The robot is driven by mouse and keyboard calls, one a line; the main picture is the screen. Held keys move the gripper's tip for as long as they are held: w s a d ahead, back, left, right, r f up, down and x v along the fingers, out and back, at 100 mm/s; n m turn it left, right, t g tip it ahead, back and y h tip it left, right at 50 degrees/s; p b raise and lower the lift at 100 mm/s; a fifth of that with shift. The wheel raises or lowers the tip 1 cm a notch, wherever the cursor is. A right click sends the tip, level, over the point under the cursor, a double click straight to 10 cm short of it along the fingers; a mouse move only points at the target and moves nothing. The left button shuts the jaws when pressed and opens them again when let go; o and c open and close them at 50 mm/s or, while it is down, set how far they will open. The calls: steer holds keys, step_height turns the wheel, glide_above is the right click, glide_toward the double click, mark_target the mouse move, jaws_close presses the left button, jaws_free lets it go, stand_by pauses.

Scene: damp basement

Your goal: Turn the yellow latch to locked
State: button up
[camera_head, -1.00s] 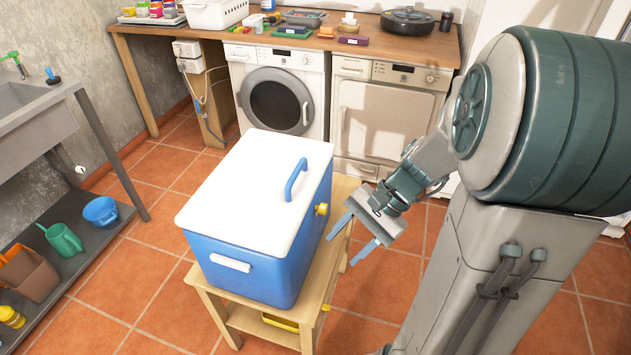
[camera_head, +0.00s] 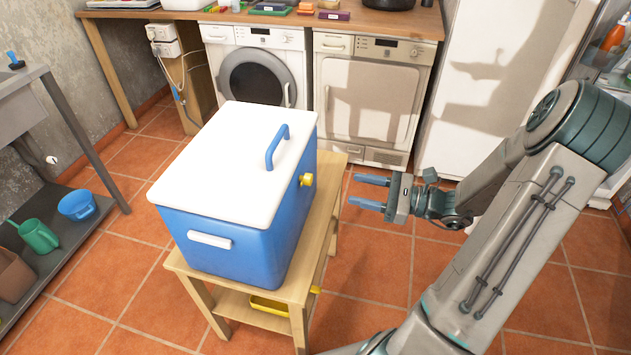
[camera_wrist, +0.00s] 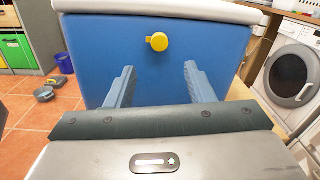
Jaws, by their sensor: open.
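The yellow latch (camera_head: 307,180) is on the right side of a blue cooler box (camera_head: 228,250) with a white lid (camera_head: 225,165). In the wrist view the latch (camera_wrist: 157,41) shows as a round knob with a small tab pointing left, high on the blue wall. My gripper (camera_head: 369,191) is open and empty, to the right of the cooler and apart from it. Its two blue fingers point toward the latch side. In the wrist view the latch lies ahead, above and between the fingertips (camera_wrist: 159,78). The lid is down on the box.
The cooler stands on a wooden stand (camera_head: 310,262) with a yellow item (camera_head: 272,308) on its lower shelf. A washing machine (camera_head: 257,75) and a dryer (camera_head: 366,95) stand behind. A grey sink shelf (camera_head: 70,255) is at left. Tiled floor is clear around the stand.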

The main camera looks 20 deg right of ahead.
mark_target(306, 179)
steer(key=x, duration=1.1)
steer(key=shift+a, duration=0.2)
steer(key=c, duration=1)
